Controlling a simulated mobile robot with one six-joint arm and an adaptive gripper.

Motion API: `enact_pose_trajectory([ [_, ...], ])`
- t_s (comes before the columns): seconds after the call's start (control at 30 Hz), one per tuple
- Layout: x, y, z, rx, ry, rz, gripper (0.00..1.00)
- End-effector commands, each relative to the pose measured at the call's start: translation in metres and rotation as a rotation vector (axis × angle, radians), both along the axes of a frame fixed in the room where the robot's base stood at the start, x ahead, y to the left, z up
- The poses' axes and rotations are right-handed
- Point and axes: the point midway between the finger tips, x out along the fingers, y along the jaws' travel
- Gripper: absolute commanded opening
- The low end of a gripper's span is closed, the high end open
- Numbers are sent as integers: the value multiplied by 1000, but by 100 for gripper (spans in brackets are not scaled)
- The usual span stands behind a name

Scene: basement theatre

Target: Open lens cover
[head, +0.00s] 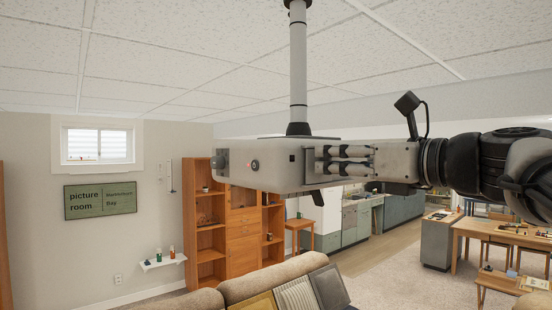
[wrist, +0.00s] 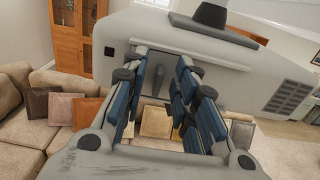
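A light grey projector (head: 275,178) hangs below the ceiling on a white pole. A rounded dark grey part (head: 220,162) is at its left end; I cannot tell whether this is the lens cover. A short black tab (head: 318,197) sticks down under its right part. My gripper (head: 322,160) reaches in from the right, level with the projector and overlapping its right end. In the wrist view the projector body (wrist: 250,68) fills the upper middle, beyond my fingers. My gripper (wrist: 160,78) is open there, with a gap between the blue-padded fingers. Contact cannot be told.
The white pole (head: 298,75) rises from the projector to the tiled ceiling (head: 180,55). A sofa (head: 270,275) with cushions stands below. A wooden cabinet (head: 243,222) is against the wall behind. A wooden table (head: 490,232) is at the right. Air left of the projector is clear.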

Motion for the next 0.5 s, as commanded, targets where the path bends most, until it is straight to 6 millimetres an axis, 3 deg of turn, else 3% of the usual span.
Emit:
enact_pose_trajectory([
  [0.23, 1, 0, 0, 0, 0, 0, 27],
  [0.5, 1, 0, 0, 0, 0, 0, 9],
])
